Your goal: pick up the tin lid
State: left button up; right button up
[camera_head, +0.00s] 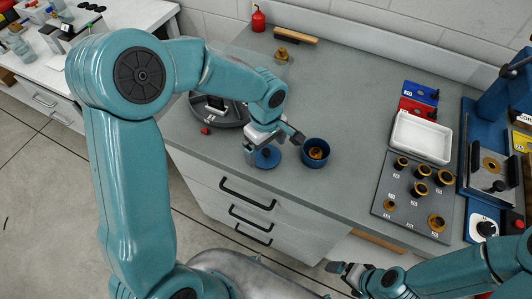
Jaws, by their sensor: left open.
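The tin lid (267,158) is a blue disc lying near the front edge of the grey worktop. The open blue tin (316,160) stands upright just to its right, with a brass-coloured part inside. My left gripper (273,144) is open over the lid, and its jaws hide part of the lid's far side. I cannot tell whether a finger touches the lid. My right gripper (346,270) is low at the front, below the worktop edge and away from the lid; I cannot tell its jaw state.
A dark round tray (228,118) lies behind my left gripper. To the right are a white tray (420,137), a grey board (398,208) with several brass pieces, and a blue welder frame (493,100). The middle worktop is clear.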

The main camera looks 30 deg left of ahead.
pick_arm(q)
jog(key=shift+f, duration=0.95)
jog(key=c, duration=0.8)
jog(key=shift+c, duration=0.2)
